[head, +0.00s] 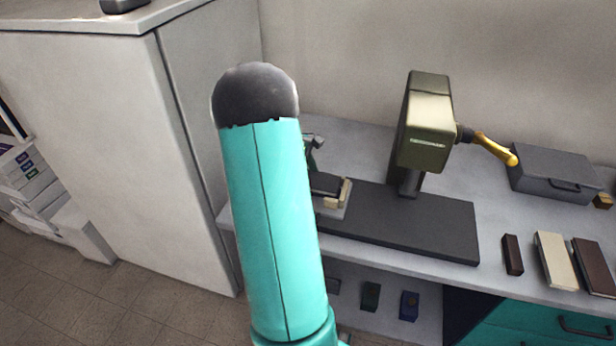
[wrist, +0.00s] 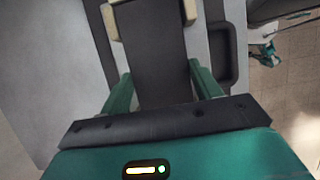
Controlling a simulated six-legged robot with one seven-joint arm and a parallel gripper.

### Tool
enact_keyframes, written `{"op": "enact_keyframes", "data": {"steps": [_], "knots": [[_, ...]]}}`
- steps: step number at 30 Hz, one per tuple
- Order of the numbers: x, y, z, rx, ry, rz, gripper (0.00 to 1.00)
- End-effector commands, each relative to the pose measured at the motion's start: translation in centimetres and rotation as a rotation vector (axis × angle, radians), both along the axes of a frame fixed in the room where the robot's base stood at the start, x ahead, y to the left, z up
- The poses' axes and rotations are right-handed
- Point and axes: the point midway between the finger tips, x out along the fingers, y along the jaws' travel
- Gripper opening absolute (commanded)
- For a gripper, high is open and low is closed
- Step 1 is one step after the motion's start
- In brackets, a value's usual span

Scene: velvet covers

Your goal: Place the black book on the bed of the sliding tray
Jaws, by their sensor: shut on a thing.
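The black book (wrist: 155,50) lies between the two green fingers of my gripper (wrist: 162,88) in the wrist view, and the fingers are shut on it. In the head view the black book (head: 325,184) shows partly beside my arm, at the sliding tray (head: 337,210) with its cream end blocks. Two cream blocks also show at the book's far end in the wrist view. A dark green part of my gripper (head: 314,148) shows just right of my arm, which hides the rest. I cannot tell whether the book rests fully on the tray bed.
A press (head: 428,130) with a yellow handle (head: 495,150) stands on a dark base (head: 430,225) right of the tray. A grey box (head: 555,172) stands farther right. Brown (head: 512,254), cream (head: 555,260) and dark brown (head: 593,264) books lie near the front. A tall cabinet (head: 120,130) is left.

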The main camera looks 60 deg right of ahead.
Motion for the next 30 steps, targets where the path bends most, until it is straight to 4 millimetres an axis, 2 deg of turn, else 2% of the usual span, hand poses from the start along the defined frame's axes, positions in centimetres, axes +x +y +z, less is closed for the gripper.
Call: {"op": "enact_keyframes", "data": {"steps": [3, 13, 14, 16, 25, 30], "knots": [[0.0, 0.0, -0.9, -0.001, 0.000, 0.000, 0.33], [0.0, 0.0, -1.2, -0.001, 0.000, -0.001, 0.33], [0.0, 0.0, -1.2, -0.001, -0.001, -0.001, 0.69], [0.0, 0.0, -1.2, -0.001, -0.001, -0.001, 0.83], [0.0, 0.0, -1.1, -0.001, -0.001, -0.001, 0.85], [0.5, 0.0, 0.1, -0.003, -0.002, 0.000, 0.85]]}}
